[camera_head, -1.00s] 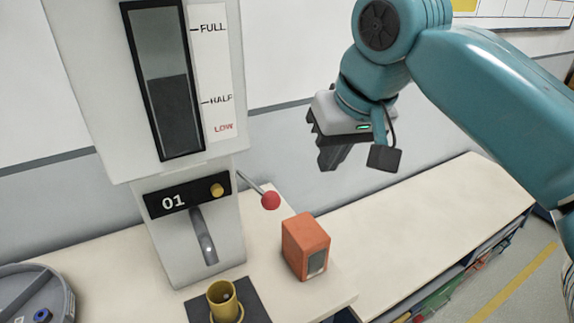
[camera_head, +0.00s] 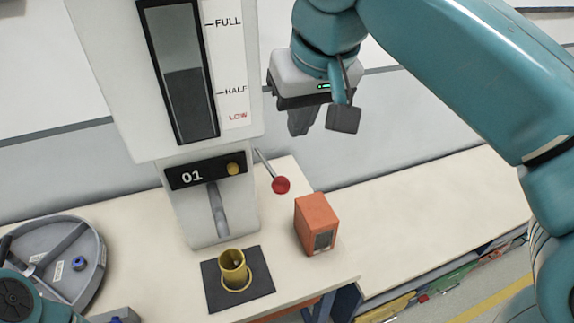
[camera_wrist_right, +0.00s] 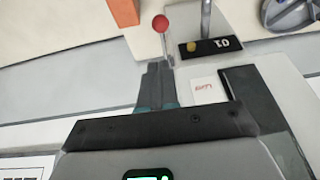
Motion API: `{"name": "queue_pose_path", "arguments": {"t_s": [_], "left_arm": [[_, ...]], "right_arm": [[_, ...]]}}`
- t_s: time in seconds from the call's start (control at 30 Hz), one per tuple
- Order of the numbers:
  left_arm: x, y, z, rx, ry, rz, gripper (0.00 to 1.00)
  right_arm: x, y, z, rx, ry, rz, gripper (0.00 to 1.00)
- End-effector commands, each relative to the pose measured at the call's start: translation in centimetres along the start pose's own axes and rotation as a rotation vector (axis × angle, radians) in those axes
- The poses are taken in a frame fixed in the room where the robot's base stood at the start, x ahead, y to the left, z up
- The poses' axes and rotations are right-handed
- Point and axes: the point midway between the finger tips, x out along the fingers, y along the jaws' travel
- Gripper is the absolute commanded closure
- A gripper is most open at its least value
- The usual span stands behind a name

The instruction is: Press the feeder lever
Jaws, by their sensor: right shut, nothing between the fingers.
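The feeder (camera_head: 215,215) is a tall white unit with a FULL/HALF/LOW level window and a black panel marked 01. Its lever is a thin metal rod with a red ball (camera_head: 281,185), sticking out to the right of the panel. The red ball also shows at the top of the right wrist view (camera_wrist_right: 160,24). My right gripper (camera_head: 300,130) is shut and empty, above the lever ball and apart from it in the head view. In the right wrist view its closed fingers (camera_wrist_right: 155,72) point toward the lever. At lower left, part of my left arm shows, its fingers not visible.
A brass cup (camera_head: 234,270) stands on a dark mat (camera_head: 262,288) below the spout. An orange box (camera_head: 316,224) stands right of the lever. A round grey tray (camera_head: 90,262) with small parts lies at left. The counter (camera_head: 430,205) at right is clear.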

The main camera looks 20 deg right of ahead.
Motion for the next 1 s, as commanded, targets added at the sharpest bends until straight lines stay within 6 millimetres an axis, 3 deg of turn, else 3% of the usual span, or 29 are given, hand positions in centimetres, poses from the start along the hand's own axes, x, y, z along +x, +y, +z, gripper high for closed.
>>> {"name": "queue_pose_path", "arguments": {"t_s": [0.23,0.7,1.0], "left_arm": [[0.4,-0.1,0.0,0.000,0.000,0.000,0.07],[1.2,-0.4,0.0,0.000,0.000,0.000,0.07],[1.2,-0.4,0.0,0.000,0.000,0.000,0.07]], "right_arm": [[1.5,0.2,0.1,0.001,-0.002,0.001,1.00],[11.0,0.4,0.2,0.000,-0.004,0.001,1.00],[13.8,0.2,0.7,0.000,0.000,0.000,1.00]]}}
